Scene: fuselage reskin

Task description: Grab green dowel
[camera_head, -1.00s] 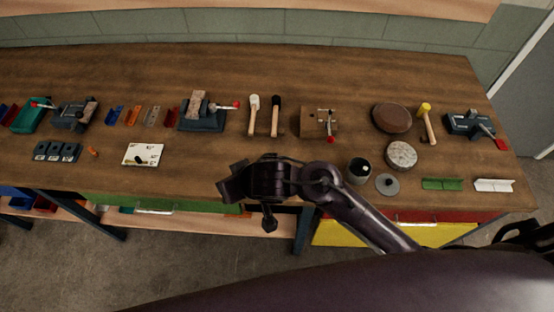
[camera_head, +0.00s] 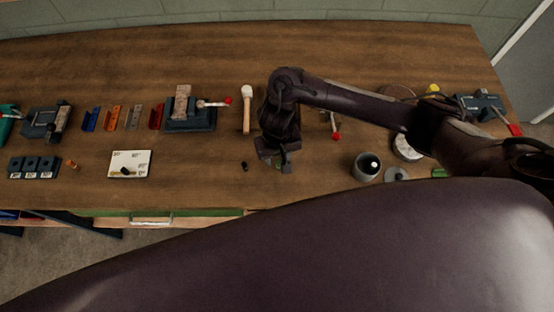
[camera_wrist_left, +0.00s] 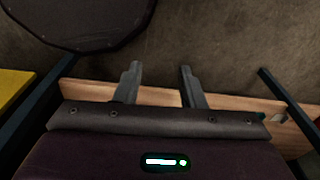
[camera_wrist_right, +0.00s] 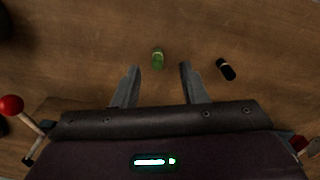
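The green dowel (camera_wrist_right: 157,58) is a short cylinder with a pale band, lying on the wooden workbench (camera_head: 330,50). In the right wrist view it lies just beyond and between the fingertips of my right gripper (camera_wrist_right: 157,72), which is open and empty. In the head view my right gripper (camera_head: 277,165) points down over the bench near its front edge and the dowel is mostly hidden there. My left gripper (camera_wrist_left: 158,70) is open and empty over the floor; it does not show in the head view.
A black dowel (camera_wrist_right: 225,69) lies right of the green one; it also shows in the head view (camera_head: 244,165). A white card (camera_head: 130,164), a mallet (camera_head: 246,108), a vise (camera_head: 190,115) and a grey cup (camera_head: 366,166) stand around. A red-knobbed lever (camera_wrist_right: 12,106) is near my right gripper.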

